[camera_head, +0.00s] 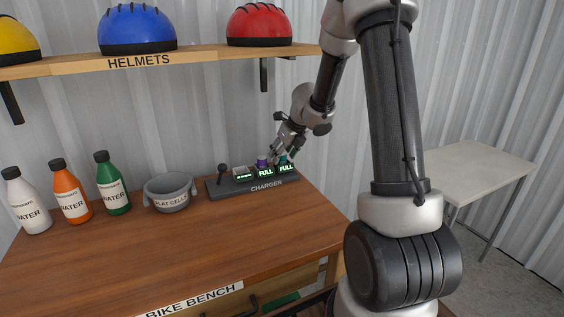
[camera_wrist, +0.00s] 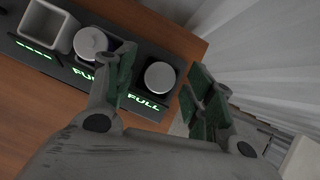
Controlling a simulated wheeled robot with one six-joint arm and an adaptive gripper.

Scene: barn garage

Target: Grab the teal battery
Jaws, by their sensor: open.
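The teal battery (camera_head: 283,160) stands in the right slot of the charger (camera_head: 222,189), above a lit "FULL" label. In the wrist view, its round grey top (camera_wrist: 160,77) lies between the fingers of my gripper (camera_wrist: 164,80). My gripper is open, with one finger on each side of the battery; I cannot tell whether either touches it. The gripper also shows in the head view (camera_head: 277,150), above the charger. A purple battery (camera_head: 262,162) stands in the middle slot, also marked "FULL", close beside my left finger in the wrist view (camera_wrist: 91,42).
The charger's left slot (camera_wrist: 46,27) looks empty. A grey bowl (camera_head: 170,193) and white, orange and green bottles (camera_head: 113,184) stand left on the bench (camera_head: 190,245). A shelf (camera_head: 190,57) with helmets hangs above. The bench front is clear.

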